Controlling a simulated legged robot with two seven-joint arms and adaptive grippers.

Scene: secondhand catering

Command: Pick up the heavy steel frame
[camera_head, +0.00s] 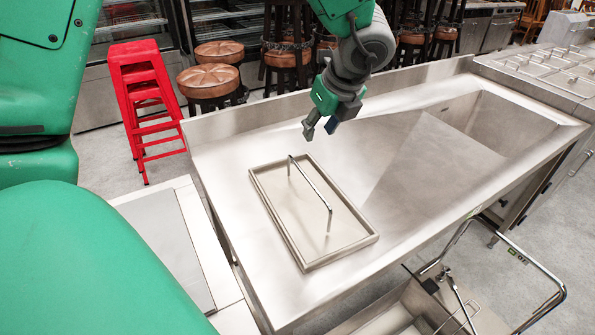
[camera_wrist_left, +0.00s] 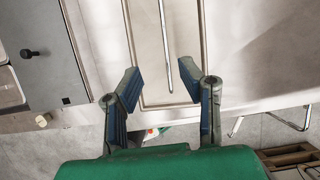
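The steel frame (camera_head: 292,220) is a shallow rectangular tray-like piece with a raised rim and a long bar handle (camera_head: 312,182) on two posts. It lies flat on the steel counter. My left gripper (camera_head: 320,130) hangs above the counter, just beyond the frame's far edge, apart from it and empty. In the left wrist view its two fingers (camera_wrist_left: 160,75) are spread open. The frame (camera_wrist_left: 185,30) and its handle bar (camera_wrist_left: 164,35) show past the fingertips, the bar in line with the gap. My right gripper is not in view.
The steel counter (camera_head: 235,160) has a raised back edge and slopes into a basin (camera_head: 495,125) at the right. A red step stool (camera_head: 145,100) and leather-topped stools (camera_head: 209,82) stand behind. A trolley with a tubular handle (camera_head: 530,262) is at the front right.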

